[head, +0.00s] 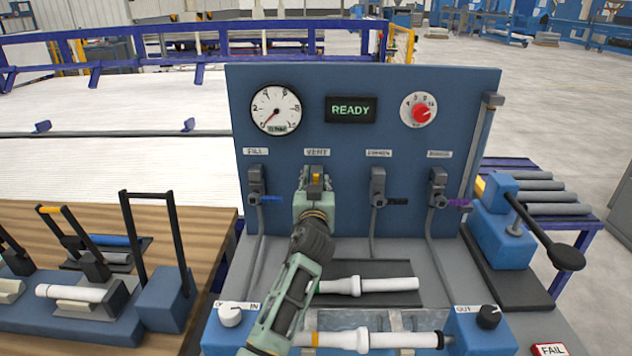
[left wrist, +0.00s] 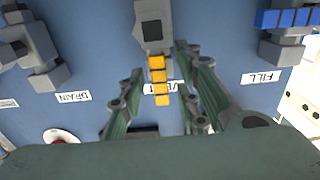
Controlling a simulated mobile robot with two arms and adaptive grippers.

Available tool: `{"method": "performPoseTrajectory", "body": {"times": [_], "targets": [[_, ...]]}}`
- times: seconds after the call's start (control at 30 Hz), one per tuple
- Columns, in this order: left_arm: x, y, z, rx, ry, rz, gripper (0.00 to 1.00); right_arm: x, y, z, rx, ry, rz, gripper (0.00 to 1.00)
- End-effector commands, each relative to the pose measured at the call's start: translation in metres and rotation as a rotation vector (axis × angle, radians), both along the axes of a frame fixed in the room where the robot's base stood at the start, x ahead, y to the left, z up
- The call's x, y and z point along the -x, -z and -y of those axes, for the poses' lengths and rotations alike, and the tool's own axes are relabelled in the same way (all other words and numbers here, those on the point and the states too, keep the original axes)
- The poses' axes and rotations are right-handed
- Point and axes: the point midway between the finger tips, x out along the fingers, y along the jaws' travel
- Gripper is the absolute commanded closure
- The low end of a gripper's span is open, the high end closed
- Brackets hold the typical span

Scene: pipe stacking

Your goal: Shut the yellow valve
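The yellow valve handle (head: 316,179) is on the blue panel under the VENT label, second from the left in the valve row. It stands roughly upright, while the other valve handles point sideways. My left gripper (head: 315,188) is at this valve and covers its lower part in the head view. In the left wrist view, which is upside down, the yellow handle (left wrist: 158,78) lies between the two fingers of my left gripper (left wrist: 160,95). The fingers are apart, with a gap on each side of the handle. My right gripper is not in view.
A blue-handled valve (head: 268,198) is close on the left, and a black-handled one (head: 395,202) and a purple-handled one (head: 457,203) are on the right. White pipe parts (head: 368,286) lie below the panel. A black-knobbed lever (head: 565,256) sticks out at right.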

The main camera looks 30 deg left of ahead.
Motion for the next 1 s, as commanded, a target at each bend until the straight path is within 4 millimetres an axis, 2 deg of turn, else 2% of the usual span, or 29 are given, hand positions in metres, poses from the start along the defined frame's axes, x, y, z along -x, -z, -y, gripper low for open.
{"method": "performPoseTrajectory", "body": {"times": [0.3,0.67,1.0], "targets": [[-0.0026,0.0001,-0.0019,-0.001,-0.001,-0.001,0.70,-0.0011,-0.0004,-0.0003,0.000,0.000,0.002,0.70],[-0.0024,0.0002,-0.0017,-0.001,0.000,-0.001,1.00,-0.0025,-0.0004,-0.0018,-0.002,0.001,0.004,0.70],[-0.0023,0.0003,-0.0015,0.000,0.000,0.000,1.00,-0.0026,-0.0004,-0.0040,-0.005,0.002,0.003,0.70]]}}
